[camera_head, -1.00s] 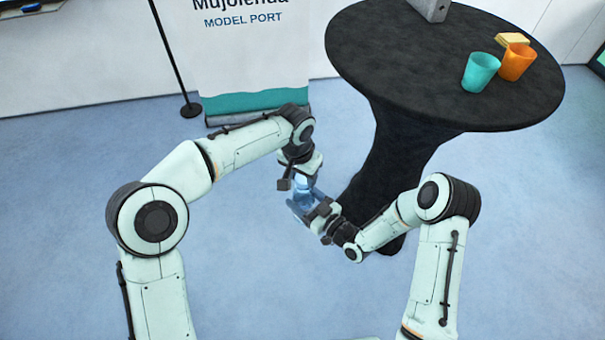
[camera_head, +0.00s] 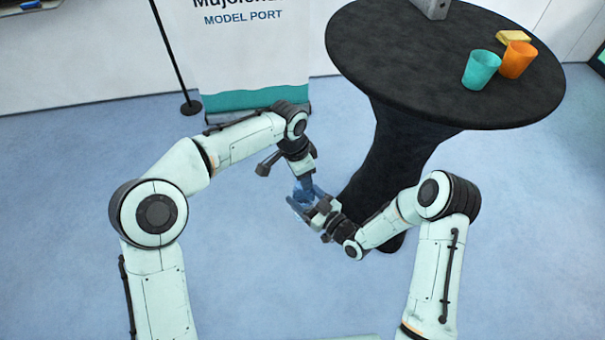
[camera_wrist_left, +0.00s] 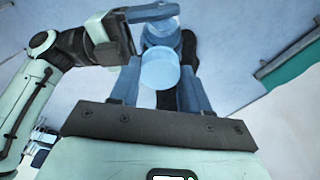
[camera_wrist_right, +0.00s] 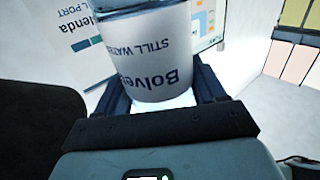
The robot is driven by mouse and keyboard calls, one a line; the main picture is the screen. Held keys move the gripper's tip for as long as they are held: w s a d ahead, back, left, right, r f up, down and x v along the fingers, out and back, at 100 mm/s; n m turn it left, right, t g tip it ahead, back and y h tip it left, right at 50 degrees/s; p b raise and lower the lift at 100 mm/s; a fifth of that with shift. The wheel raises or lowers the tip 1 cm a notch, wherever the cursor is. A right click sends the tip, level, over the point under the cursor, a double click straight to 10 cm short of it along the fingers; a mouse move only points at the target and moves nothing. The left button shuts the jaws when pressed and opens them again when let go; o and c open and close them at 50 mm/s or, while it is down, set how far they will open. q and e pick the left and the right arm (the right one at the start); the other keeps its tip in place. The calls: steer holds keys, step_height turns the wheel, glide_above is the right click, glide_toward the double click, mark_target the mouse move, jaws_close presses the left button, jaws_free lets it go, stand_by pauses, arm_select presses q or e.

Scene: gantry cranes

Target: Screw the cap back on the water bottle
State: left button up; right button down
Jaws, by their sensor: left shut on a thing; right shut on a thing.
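The water bottle (camera_wrist_right: 160,50), with a pale printed label, is between the fingers of my right gripper (camera_wrist_right: 165,98). In the head view my right gripper (camera_head: 308,204) is shut on it beside the black table, and fingers and arm hide most of it. My left gripper (camera_wrist_left: 160,92) is shut on the light blue cap (camera_wrist_left: 160,70). In the left wrist view the bottle (camera_wrist_left: 162,36) is right behind the cap, roughly in line with it. I cannot tell whether the cap's threads are engaged. In the head view the left fingers reach down to the bottle from above.
A round table with a black cloth (camera_head: 400,60) stands close behind the right arm. On it are a teal cup (camera_head: 481,70), an orange cup (camera_head: 516,60), a yellow block (camera_head: 513,36) and a grey object (camera_head: 432,8). A banner (camera_head: 250,60) stands behind. The floor at left is clear.

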arm_select(q)
steer(key=m, duration=0.4)
steer(key=shift+w+g, duration=0.15)
steer(key=shift+g, duration=0.15)
steer(key=m, duration=0.4)
steer(key=shift+w+m+g, duration=0.1)
steer(key=shift+m+g, duration=0.2)
steer(key=m, duration=0.6)
steer(key=shift+w+d+m+g+y, duration=0.1)
steer(key=shift+d+m+g+y, duration=0.05)
steer(key=shift+m+g+y, duration=0.2)
steer(key=m, duration=0.3)
steer(key=m+y, duration=0.1)
steer(key=m, duration=0.3)
steer(key=shift+d+g, duration=0.15)
steer(key=shift+g, duration=0.1)
steer(key=m+y, duration=0.1)
steer(key=m, duration=0.6)
steer(key=shift+d, duration=0.1)
steer(key=o, duration=1)
